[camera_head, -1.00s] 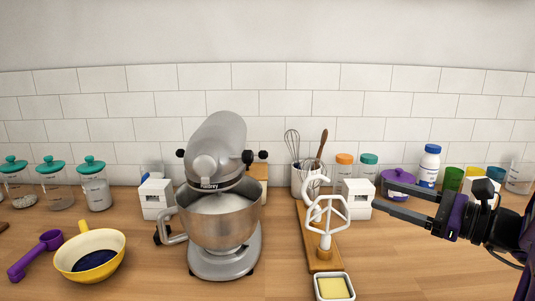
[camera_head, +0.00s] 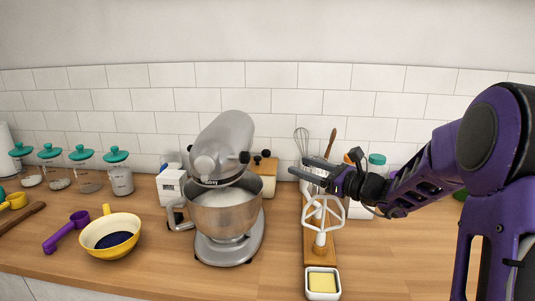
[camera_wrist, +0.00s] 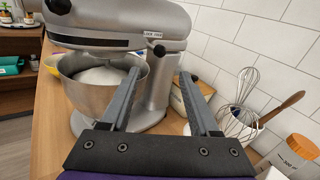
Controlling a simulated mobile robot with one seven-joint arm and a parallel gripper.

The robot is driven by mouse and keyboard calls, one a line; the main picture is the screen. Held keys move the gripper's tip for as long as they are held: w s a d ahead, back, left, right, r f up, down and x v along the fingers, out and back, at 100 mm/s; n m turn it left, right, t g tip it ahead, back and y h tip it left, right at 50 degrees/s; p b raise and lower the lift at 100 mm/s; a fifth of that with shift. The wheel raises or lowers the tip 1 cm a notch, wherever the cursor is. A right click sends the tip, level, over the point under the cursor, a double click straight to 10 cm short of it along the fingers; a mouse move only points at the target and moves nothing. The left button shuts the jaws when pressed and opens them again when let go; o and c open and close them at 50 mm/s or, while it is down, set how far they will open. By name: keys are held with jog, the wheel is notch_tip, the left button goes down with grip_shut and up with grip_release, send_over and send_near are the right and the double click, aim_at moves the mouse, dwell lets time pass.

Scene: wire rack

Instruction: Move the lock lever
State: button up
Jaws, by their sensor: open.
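A black knob (camera_head: 245,157) sticks out on the right side of the head. In the wrist view a small white label (camera_wrist: 150,34), seemingly reading "LOCK", is on the mixer head (camera_wrist: 125,18), with a small black knob (camera_wrist: 158,50) just below it. My gripper (camera_head: 298,166) is open and empty, to the right of the mixer and apart from it. Its fingers (camera_wrist: 160,75) point toward the mixer.
A whisk (camera_wrist: 240,105) stands close to the right finger. A yellow bowl (camera_head: 110,235) and teal-lidded jars (camera_head: 120,178) are at left.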

aim_at(267, 154)
jog(key=x, duration=1.3)
jog(key=shift+a+p, duration=0.1)
jog(key=shift+p, duration=0.3)
grip_shut()
dwell(0.6)
